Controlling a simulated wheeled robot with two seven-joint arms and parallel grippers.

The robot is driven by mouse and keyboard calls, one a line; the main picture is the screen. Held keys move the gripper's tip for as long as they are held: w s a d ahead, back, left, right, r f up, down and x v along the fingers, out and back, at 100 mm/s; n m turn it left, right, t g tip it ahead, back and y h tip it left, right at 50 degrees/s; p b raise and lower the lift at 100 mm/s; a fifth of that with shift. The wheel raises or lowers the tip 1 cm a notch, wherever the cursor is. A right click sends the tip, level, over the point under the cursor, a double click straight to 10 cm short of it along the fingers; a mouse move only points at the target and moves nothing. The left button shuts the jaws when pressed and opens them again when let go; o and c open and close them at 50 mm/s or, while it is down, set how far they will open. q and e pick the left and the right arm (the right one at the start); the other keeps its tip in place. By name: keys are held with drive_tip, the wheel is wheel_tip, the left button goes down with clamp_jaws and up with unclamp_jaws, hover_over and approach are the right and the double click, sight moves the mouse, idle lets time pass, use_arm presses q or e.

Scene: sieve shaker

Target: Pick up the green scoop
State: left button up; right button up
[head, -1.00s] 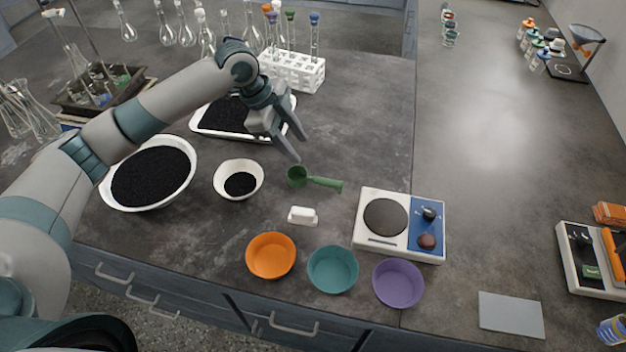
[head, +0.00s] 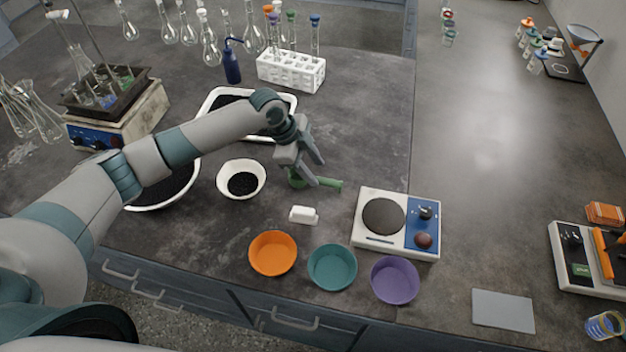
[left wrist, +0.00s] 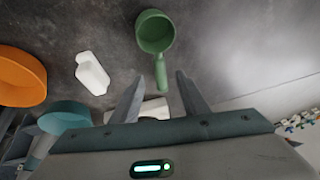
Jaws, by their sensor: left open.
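The green scoop (head: 328,183) lies on the dark bench top, its cup (head: 296,180) to the left and its handle pointing right in the head view. My left gripper (head: 318,172) is open and hangs over the scoop, partly covering it. In the left wrist view, the scoop's cup (left wrist: 155,32) lies beyond the fingertips, and the handle runs back toward the gap between the open fingers (left wrist: 158,82). Nothing is held between the fingers. My right gripper is not in view.
A white block (head: 303,215) lies just in front of the scoop. A hot plate (head: 372,240) stands to its right, a white bowl (head: 226,188) to its left. Orange (head: 272,268), teal (head: 332,282) and purple (head: 396,294) bowls line the front edge. Bench right of the hot plate is mostly clear.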

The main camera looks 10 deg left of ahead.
sight(322, 179)
use_arm(q)
drive_tip(key=shift+w+d+f+p, duration=0.1)
drive_tip(key=shift+d+f+p, duration=0.2)
drive_tip(key=shift+p, duration=0.25)
drive_tip(key=p+x, duration=0.1)
drive_tip(key=x, duration=0.2)
drive_tip(key=shift+a+f+p, duration=0.1)
drive_tip(key=shift+p, duration=0.2)
drive_tip(key=shift+f, duration=0.65)
drive_tip(key=shift+c, duration=0.3)
clamp_jaws()
